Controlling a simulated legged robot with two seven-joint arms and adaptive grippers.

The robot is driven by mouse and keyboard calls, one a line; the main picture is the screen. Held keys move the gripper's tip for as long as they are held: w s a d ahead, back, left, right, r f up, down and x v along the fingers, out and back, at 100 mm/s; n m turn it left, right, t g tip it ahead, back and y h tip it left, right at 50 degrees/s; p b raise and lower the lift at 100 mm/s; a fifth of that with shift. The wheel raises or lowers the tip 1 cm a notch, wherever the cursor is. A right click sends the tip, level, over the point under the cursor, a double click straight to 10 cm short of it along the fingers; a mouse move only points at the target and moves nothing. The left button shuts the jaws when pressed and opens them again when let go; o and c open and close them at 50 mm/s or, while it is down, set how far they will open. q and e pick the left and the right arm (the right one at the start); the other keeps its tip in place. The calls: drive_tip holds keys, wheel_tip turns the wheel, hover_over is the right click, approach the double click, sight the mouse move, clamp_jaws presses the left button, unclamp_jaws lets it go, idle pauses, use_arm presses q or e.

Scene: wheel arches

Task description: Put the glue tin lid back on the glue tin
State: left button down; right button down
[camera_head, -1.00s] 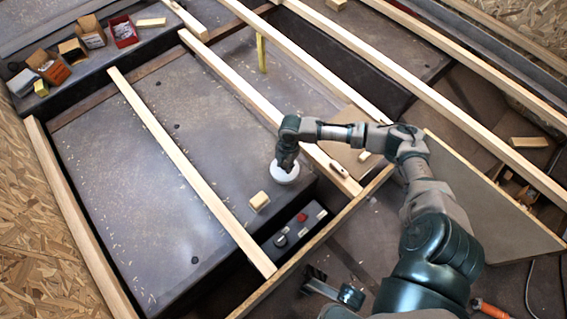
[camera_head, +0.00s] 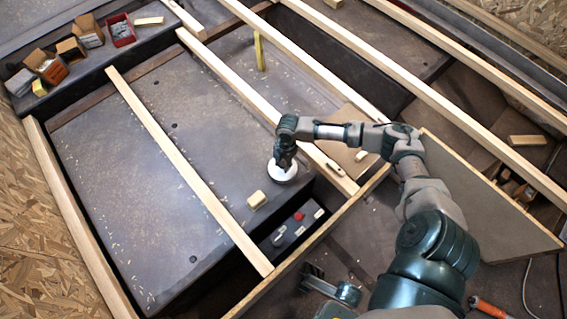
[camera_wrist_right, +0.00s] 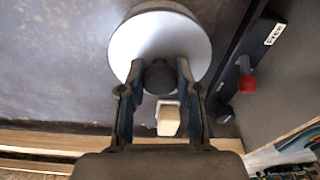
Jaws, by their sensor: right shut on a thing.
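The glue tin lid is a round white disc (camera_head: 283,171) with a dark knob, near the front edge of the dark panel in the head view. In the right wrist view the lid (camera_wrist_right: 150,45) fills the top centre. My right gripper (camera_head: 284,160) is over it, its two fingers (camera_wrist_right: 158,85) shut on the dark knob. A thin second rim shows at the lid's far edge, perhaps the tin beneath. The tin's body is mostly hidden, and I cannot tell whether the lid touches it.
A pale wooden block (camera_head: 257,199) lies just left of the lid. A control box with a red knob (camera_head: 299,216) is in front. Long wooden battens (camera_head: 190,172) cross the panel. Small boxes (camera_head: 72,50) stand at the back left. The panel left of the lid is mostly clear.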

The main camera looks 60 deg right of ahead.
drive_tip(key=shift+a, duration=0.15)
drive_tip(key=c, duration=0.7)
unclamp_jaws()
drive_tip(key=shift+r, duration=0.2)
drive_tip(key=r, duration=0.3)
drive_tip(key=d+r, duration=0.1)
drive_tip(key=r, duration=0.7)
drive_tip(key=shift+s+d+r, duration=0.1)
drive_tip(key=shift+d+r, duration=0.1)
drive_tip(key=shift+d, duration=0.05)
